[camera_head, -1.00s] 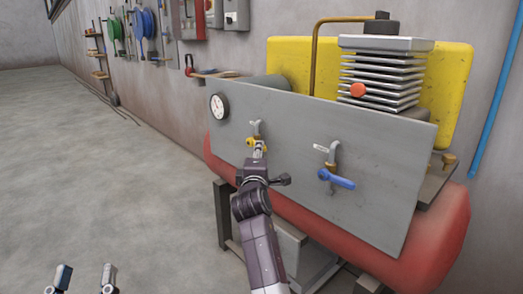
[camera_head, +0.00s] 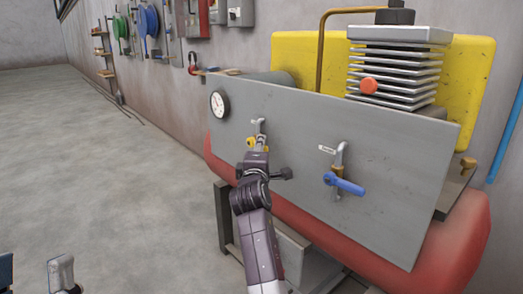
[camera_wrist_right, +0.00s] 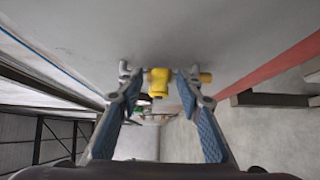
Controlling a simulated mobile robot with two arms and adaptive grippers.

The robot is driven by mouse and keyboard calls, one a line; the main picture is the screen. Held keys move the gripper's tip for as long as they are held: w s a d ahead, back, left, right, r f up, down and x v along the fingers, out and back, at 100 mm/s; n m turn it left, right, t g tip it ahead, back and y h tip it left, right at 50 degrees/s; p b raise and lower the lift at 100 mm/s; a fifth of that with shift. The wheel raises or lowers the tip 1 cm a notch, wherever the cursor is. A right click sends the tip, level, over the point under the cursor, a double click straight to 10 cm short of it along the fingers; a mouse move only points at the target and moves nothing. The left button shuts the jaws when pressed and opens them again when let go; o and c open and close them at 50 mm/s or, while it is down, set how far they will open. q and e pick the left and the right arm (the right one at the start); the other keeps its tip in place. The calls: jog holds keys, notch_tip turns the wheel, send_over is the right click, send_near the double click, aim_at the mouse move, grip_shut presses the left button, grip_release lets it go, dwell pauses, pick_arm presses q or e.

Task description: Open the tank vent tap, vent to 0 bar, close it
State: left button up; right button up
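A grey panel (camera_head: 300,125) on the compressor carries a small tap with a yellow handle (camera_head: 251,142), partly hidden by my gripper, and a tap with a blue lever (camera_head: 344,183). The blue lever slants down to the right. A round white gauge (camera_head: 219,104) is at the panel's left edge; its reading is too small to tell. My right gripper (camera_head: 258,152) is at the yellow tap. In the right wrist view its fingers stand apart on either side of the yellow handle (camera_wrist_right: 160,82), with gaps visible. My left gripper (camera_head: 33,274) is open and empty at the bottom left.
The red tank (camera_head: 390,235) lies below and behind the panel. A finned cylinder head (camera_head: 398,70) and a yellow guard (camera_head: 465,85) stand above it. Wall boxes and hose reels line the back wall. The floor at left is clear.

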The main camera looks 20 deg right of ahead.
jog(key=shift+c, duration=0.5)
grip_shut()
